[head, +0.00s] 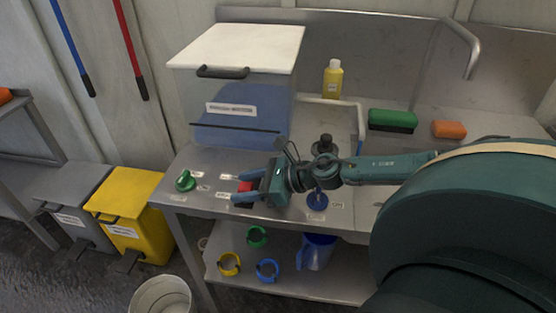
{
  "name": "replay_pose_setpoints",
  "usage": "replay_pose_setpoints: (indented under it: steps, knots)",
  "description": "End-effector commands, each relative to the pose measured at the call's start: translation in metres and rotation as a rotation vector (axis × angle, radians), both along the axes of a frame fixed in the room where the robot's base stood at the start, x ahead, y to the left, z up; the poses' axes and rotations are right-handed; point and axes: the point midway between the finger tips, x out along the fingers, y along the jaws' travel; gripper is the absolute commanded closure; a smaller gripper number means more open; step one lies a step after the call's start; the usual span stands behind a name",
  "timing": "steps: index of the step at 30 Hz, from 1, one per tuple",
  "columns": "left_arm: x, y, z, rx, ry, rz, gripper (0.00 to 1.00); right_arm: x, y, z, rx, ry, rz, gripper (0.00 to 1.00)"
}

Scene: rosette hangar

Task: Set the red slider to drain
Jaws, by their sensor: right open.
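The red slider (245,187) sits on the metal counter's front strip, between a green knob on the left and a blue knob on the right. My right gripper (240,188) reaches in from the right with its blue-tipped fingers pointing left. The fingers are open, one on the far side and one on the near side of the red slider. I cannot tell whether they touch it. Small white labels lie around the slider, too small to read. The gripper body hides part of the slider's surroundings. My left gripper is not in view.
A green knob (185,181) and a blue knob (317,201) flank the slider. A clear bin with a white lid (238,48) stands behind. A yellow bottle (333,79), green brush (391,119) and orange sponge (449,129) are at the back. Coloured rings and a blue jug (317,252) sit below.

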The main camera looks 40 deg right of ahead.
Motion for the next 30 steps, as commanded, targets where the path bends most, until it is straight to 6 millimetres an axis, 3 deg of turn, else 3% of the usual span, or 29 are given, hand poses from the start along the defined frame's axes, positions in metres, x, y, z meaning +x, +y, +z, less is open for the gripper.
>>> replay_pose_setpoints:
  steps: [1,12,30]
  knots:
    - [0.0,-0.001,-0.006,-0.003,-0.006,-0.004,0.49,-0.007,-0.004,-0.003,-0.005,0.004,0.005,0.47]
    - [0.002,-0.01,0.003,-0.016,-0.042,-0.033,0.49,-0.028,-0.021,0.013,-0.001,0.006,0.003,0.47]
    - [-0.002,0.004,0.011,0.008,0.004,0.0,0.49,-0.06,-0.049,0.035,0.001,0.005,0.001,0.47]
